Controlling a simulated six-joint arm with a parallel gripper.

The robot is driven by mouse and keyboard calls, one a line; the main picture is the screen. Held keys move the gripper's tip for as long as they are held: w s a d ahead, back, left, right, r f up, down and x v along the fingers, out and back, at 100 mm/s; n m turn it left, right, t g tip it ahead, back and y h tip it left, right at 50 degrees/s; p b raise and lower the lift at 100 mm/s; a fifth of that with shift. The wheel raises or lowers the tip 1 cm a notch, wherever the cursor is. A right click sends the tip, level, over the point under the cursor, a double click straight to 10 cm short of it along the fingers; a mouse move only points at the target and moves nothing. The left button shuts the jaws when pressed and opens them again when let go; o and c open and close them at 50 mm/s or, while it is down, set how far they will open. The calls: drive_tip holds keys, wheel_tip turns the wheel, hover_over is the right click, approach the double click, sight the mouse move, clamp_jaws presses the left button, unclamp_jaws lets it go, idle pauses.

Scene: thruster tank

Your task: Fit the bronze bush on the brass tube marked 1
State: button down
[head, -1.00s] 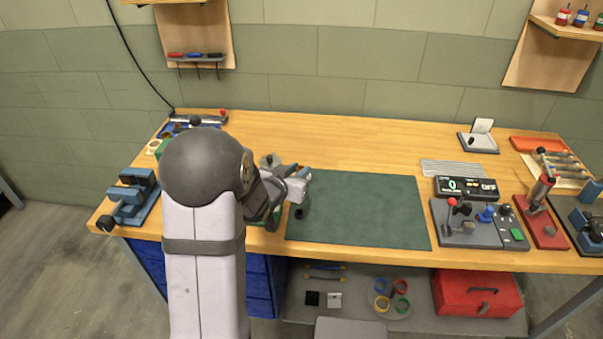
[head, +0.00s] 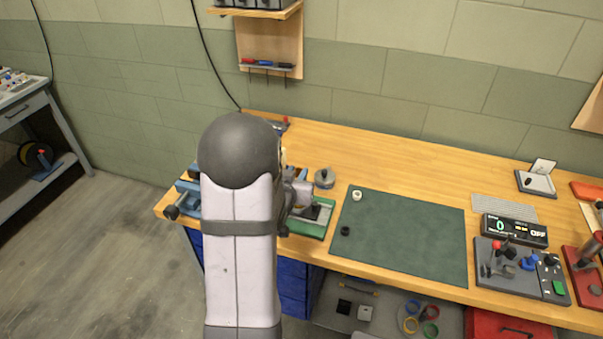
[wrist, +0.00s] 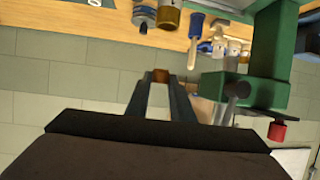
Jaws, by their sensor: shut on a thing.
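My gripper (wrist: 161,80) is shut on a small bronze-brown piece, the bronze bush (wrist: 160,75), held between its fingertips in the wrist view. In the head view my own arm hides the fingertips and the bush. A brass-coloured cylinder (wrist: 168,18) stands at the top of the wrist view, beside a grey one, apart from the bush. No mark 1 can be read, so I cannot tell whether it is the brass tube.
A green press-like stand (wrist: 270,60) is close on the right in the wrist view. In the head view a green mat (head: 410,240) carries a pale ring (head: 357,195) and a black ring (head: 345,231). A blue vise (head: 188,196) is at the left end.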

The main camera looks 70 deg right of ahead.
drive_tip(key=shift+f, duration=0.2)
drive_tip(key=shift+f+b, duration=2.65)
drive_tip(key=shift+f, duration=0.5)
drive_tip(key=c, duration=1.5)
unclamp_jaws()
drive_tip(key=shift+o, duration=0.2)
drive_tip(key=b+v, duration=0.3)
drive_tip(key=v, duration=0.4)
drive_tip(key=shift+a, duration=0.2)
